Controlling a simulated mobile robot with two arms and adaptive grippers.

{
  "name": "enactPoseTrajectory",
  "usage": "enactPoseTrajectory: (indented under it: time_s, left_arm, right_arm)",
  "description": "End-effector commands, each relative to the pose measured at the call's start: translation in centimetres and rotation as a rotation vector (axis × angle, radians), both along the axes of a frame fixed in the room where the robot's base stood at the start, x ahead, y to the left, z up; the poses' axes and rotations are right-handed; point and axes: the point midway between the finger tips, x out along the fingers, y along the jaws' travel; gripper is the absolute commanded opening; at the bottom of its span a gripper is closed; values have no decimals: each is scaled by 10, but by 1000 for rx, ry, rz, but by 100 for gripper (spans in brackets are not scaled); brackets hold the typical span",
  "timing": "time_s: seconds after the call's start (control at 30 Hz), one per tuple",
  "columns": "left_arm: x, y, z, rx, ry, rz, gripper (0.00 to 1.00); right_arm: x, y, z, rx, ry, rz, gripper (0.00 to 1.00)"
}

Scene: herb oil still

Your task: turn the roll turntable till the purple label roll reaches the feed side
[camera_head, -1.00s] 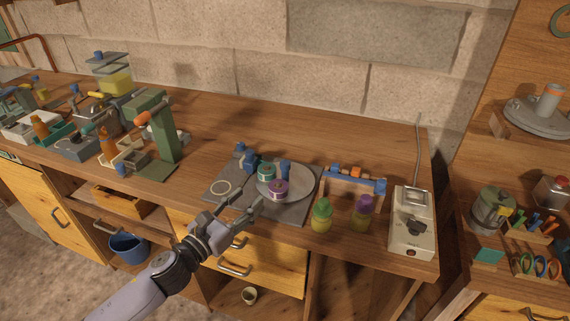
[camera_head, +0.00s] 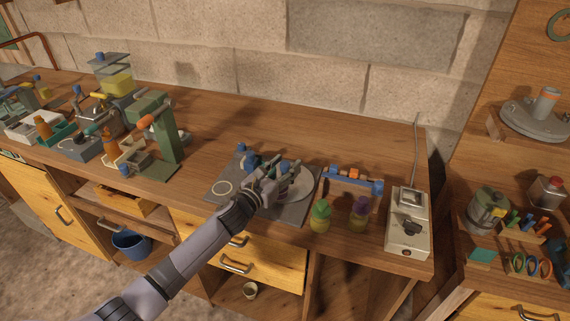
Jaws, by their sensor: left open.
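The roll turntable (camera_head: 303,183) is a pale round disc on a grey base plate (camera_head: 218,203) on the workbench. My left gripper (camera_head: 276,172) is open over the left half of the disc. It hides most of the label rolls there, so I cannot make out the purple label roll or the green one clearly. I cannot tell whether the fingers touch a roll. A blue knob-like part (camera_head: 250,162) stands on the plate to the left of the disc. My right gripper is not in view.
Two bottles, one green-capped (camera_head: 320,216) and one purple-capped (camera_head: 360,211), stand right of the plate. A blue-ended rack (camera_head: 352,185) and a switch box (camera_head: 408,225) are farther right. A green press (camera_head: 160,140) stands left. The bench behind the plate is clear.

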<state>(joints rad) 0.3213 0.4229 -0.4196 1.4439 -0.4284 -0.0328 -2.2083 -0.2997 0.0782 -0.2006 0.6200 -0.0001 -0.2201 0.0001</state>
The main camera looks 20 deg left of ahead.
Motion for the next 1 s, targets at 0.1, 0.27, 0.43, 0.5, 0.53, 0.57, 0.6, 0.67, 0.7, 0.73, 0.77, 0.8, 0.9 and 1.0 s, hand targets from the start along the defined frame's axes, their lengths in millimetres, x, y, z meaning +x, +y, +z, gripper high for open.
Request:
enactPoseTrajectory:
  time_s: [0.1, 0.27, 0.43, 0.5, 0.53, 0.57, 0.6, 0.67, 0.7, 0.73, 0.77, 0.8, 0.9, 1.0]
  left_arm:
    - [3, -1, 0, -1, 0, -1, 44]
    - [3, -1, 0, -1, 0, -1, 44]
    - [3, -1, 0, -1, 0, 0, 37]
    - [3, -1, 0, -1, 0, 0, 32]
    - [3, -1, 0, 0, 0, 0, 30]
    - [3, -1, 0, 0, 0, 0, 28]
    - [3, -1, 0, 0, 0, 0, 26]
    - [3, -1, 0, 0, 0, 0, 22]
    - [3, -1, 0, 0, 0, 0, 19]
    - [3, -1, 0, 0, 0, 0, 17]
    - [3, -1, 0, 0, 0, 0, 15]
    - [3, -1, 0, 0, 0, 0, 12]
    - [3, -1, 0, 0, 0, 0, 6]
    - [3, -1, 0, 0, 0, 0, 0]
  right_arm:
    - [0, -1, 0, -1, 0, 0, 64]
    - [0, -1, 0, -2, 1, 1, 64]
    - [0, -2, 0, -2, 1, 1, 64]
    - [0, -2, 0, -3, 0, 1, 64]
    - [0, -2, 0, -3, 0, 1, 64]
    - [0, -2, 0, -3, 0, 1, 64]
    - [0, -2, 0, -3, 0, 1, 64]
    - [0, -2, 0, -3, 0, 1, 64]
    - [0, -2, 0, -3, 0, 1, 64]
    - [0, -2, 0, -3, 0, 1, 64]
    - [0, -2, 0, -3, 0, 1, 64]
    - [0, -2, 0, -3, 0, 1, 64]
    - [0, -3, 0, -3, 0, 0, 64]
    - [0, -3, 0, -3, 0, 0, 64]
